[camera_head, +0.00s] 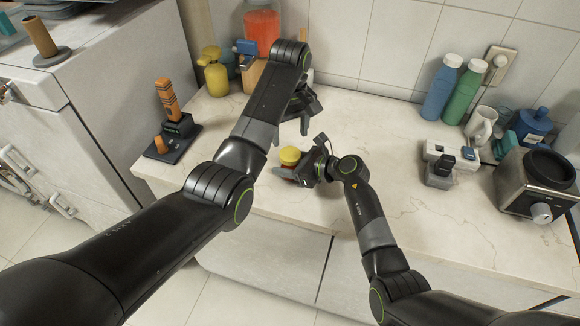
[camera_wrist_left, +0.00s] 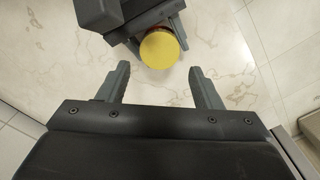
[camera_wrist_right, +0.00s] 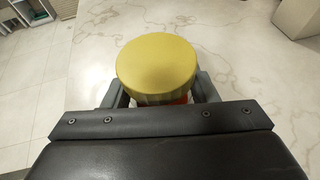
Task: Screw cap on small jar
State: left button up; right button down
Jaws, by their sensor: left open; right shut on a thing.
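A small jar with a yellow cap (camera_head: 290,155) stands near the front of the counter. The cap (camera_wrist_right: 158,66) sits on top of the jar and hides most of it; a bit of the reddish jar body (camera_wrist_right: 180,99) shows below. In the left wrist view the round yellow cap (camera_wrist_left: 160,50) is just beyond my fingertips. My right gripper (camera_head: 297,172) is shut on the jar below the cap. My left gripper (camera_head: 303,124) is open and empty, above and behind the jar. Its two fingers (camera_wrist_left: 161,80) show apart. I cannot tell how tightly the cap sits.
The counter (camera_head: 400,160) is clear around the jar. A black stand with an orange-brown piece (camera_head: 168,98) is at the left. Blue and green bottles (camera_head: 452,88), a white mug (camera_head: 482,124) and an appliance (camera_head: 540,185) are at the right. A large red-filled jar (camera_head: 262,30) stands behind.

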aim_at(290, 154)
pick_arm(q)
jog(key=shift+f, duration=3.15)
jog(key=c, duration=0.8)
jog(key=shift+m, duration=1.6)
jog(key=o, duration=0.9)
jog(key=shift+o, duration=0.8)
